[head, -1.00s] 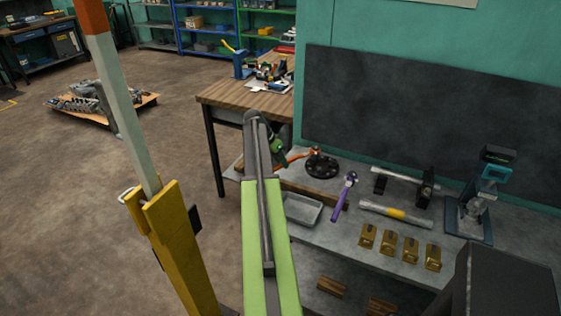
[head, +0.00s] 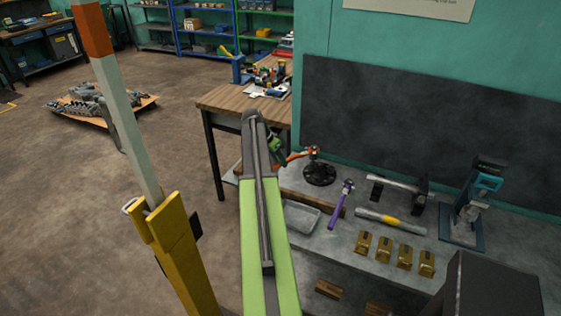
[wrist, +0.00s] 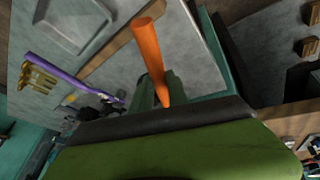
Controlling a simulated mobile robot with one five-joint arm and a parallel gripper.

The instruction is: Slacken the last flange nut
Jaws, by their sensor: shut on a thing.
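The black round flange (head: 319,174) lies on the grey bench. Its nuts are too small to make out. An orange-handled tool (head: 297,156) reaches from my gripper (head: 275,148) toward the flange, with its head over the flange. I cannot tell whether the head touches a nut. My green gripper is shut on this tool, to the left of the flange. In the wrist view the orange handle (wrist: 148,50) stands out from the jaws. There my wrist body hides most of the fingers, and the flange cannot be made out.
A grey tray (head: 300,217), a purple-handled hammer (head: 341,205), a grey bar with a yellow band (head: 391,222) and several brass blocks (head: 383,245) lie on the bench in front. A teal press (head: 470,208) stands at right. A wooden table (head: 245,102) is behind.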

